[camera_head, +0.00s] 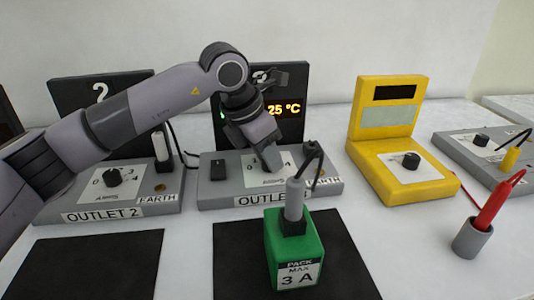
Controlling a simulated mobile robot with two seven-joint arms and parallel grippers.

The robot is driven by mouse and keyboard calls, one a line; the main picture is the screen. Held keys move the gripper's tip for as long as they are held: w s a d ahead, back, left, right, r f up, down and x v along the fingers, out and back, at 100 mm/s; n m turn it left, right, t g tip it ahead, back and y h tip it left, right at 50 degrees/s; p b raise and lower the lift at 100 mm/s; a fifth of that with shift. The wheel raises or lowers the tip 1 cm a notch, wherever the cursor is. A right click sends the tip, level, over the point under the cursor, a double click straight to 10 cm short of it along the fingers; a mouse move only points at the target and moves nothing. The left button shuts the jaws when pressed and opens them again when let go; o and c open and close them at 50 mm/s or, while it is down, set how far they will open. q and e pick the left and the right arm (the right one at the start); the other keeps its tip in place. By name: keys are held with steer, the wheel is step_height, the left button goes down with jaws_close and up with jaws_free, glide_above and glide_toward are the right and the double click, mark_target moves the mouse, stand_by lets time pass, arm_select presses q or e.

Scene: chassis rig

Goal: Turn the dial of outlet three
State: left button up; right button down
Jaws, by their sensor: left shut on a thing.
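The middle outlet, which I take to be outlet three (218,194), is a grey base with a white dial plate and a black back panel. Its panel shows "25 °C", and its number is hidden by my arm. My left gripper (270,161) reaches down from above onto the dial plate and is shut on the dial. The dial itself is hidden by the fingers, so its pointer setting cannot be read. A black switch (218,169) sits left of the plate. My right gripper is not in view.
Outlet 2 (77,205) stands to the left. A green pack (295,255) marked "3 A", with a grey plug (295,198) on top, stands in front on a black mat (235,270). To the right are a yellow device (428,185) and a red probe (490,205) in a grey cup (470,240).

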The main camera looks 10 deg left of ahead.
arm_select(q)
steer(key=o, duration=1)
steer(key=shift+o, duration=0.2)
steer(key=v, duration=0.7)
steer(key=shift+r, duration=0.1)
